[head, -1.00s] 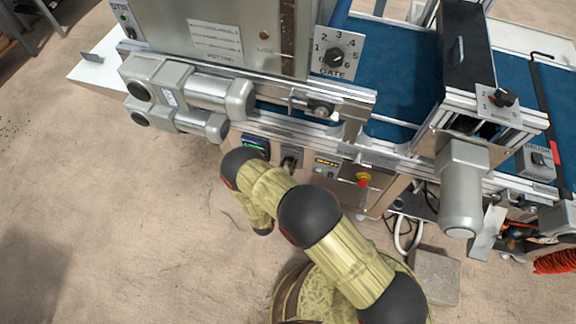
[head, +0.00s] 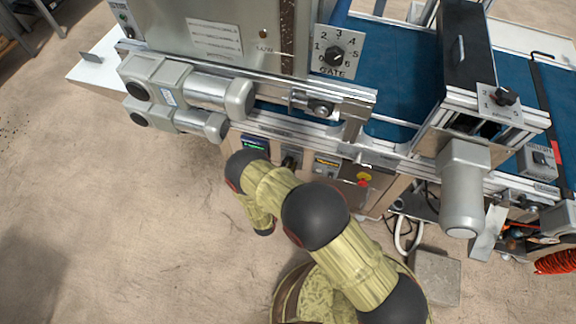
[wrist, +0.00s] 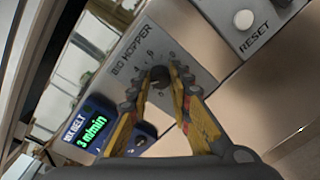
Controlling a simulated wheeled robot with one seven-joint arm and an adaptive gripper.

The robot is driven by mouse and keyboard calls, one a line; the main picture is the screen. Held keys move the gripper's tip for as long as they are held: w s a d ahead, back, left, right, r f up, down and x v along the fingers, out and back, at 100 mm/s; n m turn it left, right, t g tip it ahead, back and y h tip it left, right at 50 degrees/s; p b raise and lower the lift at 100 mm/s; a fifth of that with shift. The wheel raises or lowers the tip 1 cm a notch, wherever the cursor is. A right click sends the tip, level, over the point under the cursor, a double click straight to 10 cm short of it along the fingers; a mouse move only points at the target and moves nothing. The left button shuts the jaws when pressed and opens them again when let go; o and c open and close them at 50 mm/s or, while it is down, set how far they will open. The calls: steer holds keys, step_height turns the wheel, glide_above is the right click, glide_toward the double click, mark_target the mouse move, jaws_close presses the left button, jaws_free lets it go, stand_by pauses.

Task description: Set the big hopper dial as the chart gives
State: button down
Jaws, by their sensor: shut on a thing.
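The big hopper dial (wrist: 158,73) is a dark round knob on a grey plate marked BIG HOPPER (wrist: 150,45) in the wrist view. My gripper (wrist: 157,82) has one yellow finger on each side of the knob and is closed on it. Some numbers show around the knob, but the fingers cover others, and I cannot read where it points. In the head view the dial's plate (head: 291,157) is on the machine's front, partly behind my arm. A white printed sheet (head: 215,38) is on the upper housing; its text is too small to read.
Left of the dial in the wrist view, a blue belt display (wrist: 85,128) reads 3 m/min. A white RESET button (wrist: 243,19) is at upper right. In the head view, a GATE dial (head: 335,54) and a red stop button (head: 363,182) are nearby.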

stand_by(0.3)
steer(key=c, duration=1.7)
jaws_free()
steer(key=shift+o, duration=0.4)
steer(key=v, duration=1.2)
